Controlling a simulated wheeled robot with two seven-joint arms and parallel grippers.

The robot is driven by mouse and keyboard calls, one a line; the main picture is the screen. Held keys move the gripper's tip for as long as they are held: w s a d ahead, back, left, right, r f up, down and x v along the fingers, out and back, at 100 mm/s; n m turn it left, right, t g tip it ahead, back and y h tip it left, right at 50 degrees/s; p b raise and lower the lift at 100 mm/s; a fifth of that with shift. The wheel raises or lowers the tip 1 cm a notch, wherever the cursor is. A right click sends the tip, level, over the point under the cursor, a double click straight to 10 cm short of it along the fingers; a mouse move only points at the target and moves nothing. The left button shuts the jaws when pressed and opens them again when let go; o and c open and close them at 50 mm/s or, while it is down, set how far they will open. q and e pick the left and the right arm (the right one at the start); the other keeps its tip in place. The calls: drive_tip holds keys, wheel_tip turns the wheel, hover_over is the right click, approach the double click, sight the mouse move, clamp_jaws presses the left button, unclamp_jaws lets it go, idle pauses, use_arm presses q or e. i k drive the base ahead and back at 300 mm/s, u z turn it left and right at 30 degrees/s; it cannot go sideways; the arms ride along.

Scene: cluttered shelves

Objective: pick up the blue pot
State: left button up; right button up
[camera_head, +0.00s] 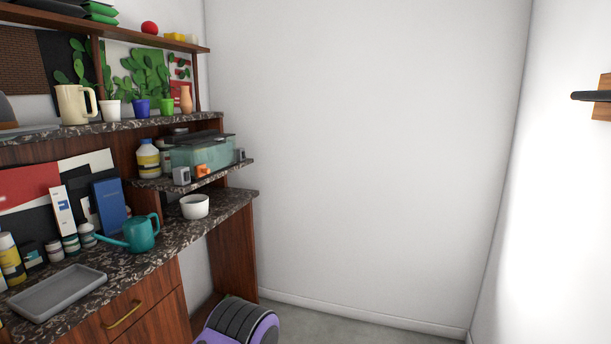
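A small blue pot (141,107) stands upright on the upper stone-look shelf, left of centre in the head view. A white pot (111,110) stands to its left and a green pot (167,107) to its right, each close by. Green leaves rise behind and above the blue pot. Neither of my grippers shows in this view, so their state is hidden.
A cream jug (76,104) and an orange vase (186,99) share the upper shelf (40,136). Below are a clear teal box (202,152), a teal watering can (141,234) and a grey tray (58,292). A purple and black object (239,322) is on the floor; floor to its right is clear.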

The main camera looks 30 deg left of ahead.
sight(140, 107)
drive_tip(key=i, duration=1.3)
drive_tip(key=u, duration=1.95)
